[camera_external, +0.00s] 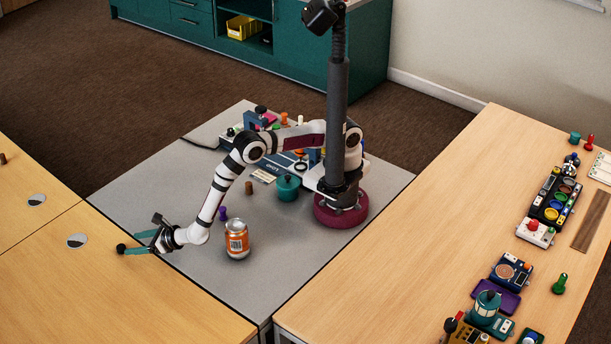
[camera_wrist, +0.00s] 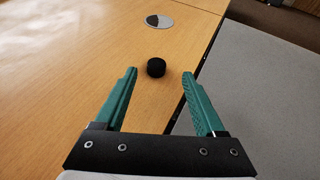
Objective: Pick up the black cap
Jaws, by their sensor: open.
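The black cap (camera_wrist: 156,67) is a small round piece lying on the wooden table, near its edge with the grey table. In the external view the cap (camera_external: 121,248) shows at the tips of my gripper (camera_external: 138,243). In the wrist view my gripper (camera_wrist: 160,85) has its two green fingers spread wide. The cap appears between the fingers' lines and slightly beyond their tips, with nothing held. Whether a finger touches the cap cannot be told.
A round grey-and-black disc (camera_wrist: 159,21) lies beyond the cap. The wooden table around the cap is clear.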

